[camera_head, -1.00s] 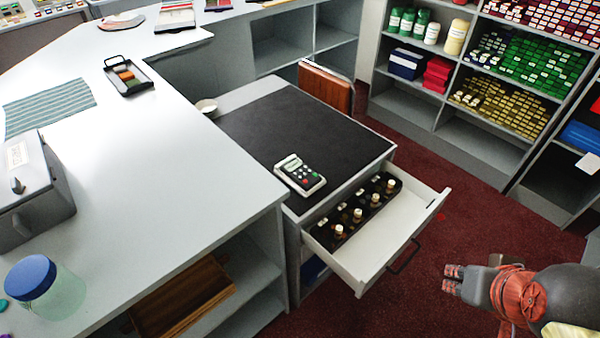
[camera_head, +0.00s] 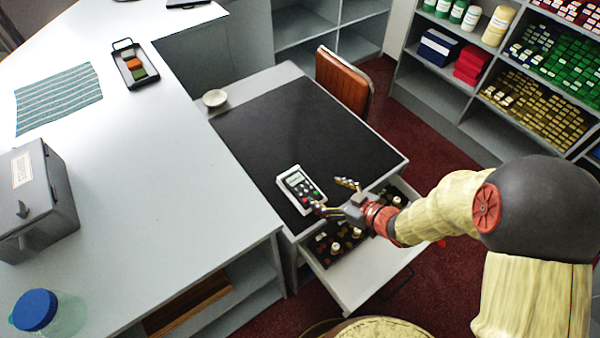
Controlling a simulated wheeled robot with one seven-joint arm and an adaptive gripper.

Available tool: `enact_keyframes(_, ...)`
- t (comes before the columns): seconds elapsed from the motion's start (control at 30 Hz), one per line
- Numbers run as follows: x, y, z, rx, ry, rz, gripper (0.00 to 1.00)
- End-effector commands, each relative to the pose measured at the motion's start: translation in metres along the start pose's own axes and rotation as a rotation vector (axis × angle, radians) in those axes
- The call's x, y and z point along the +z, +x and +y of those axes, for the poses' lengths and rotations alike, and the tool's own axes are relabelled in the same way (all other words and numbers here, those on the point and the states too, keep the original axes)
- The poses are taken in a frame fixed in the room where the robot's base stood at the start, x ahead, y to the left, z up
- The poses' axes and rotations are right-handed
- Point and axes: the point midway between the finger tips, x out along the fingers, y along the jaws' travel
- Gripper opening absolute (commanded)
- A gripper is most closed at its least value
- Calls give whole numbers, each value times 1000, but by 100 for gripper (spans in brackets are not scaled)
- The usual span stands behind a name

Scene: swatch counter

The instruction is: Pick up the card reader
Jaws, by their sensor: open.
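The card reader (camera_head: 299,187) is a small white device with a dark face, a screen and several keys. It lies flat on the black top of the low cabinet (camera_head: 290,130), near its front edge. My gripper (camera_head: 334,197) is open and empty, just right of and in front of the card reader. One finger shows close to the reader's lower right corner and the other stands to its right. I cannot tell whether the near finger touches the reader.
An open white drawer (camera_head: 372,272) with several small bottles in a black rack juts out below my gripper. A small bowl (camera_head: 214,98) stands at the cabinet's back left. An orange-brown chair (camera_head: 343,82) is behind. The black top beyond the reader is clear.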

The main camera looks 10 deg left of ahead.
Motion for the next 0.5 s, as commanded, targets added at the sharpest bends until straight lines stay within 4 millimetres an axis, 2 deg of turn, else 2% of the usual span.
enact_keyframes(0.03, 1, 2, -12, -33, 8, 16, 83)
enact_keyframes(0.13, 3, 5, -24, -70, 15, 38, 84)
enact_keyframes(0.5, 4, 42, -27, -76, 13, 44, 84)
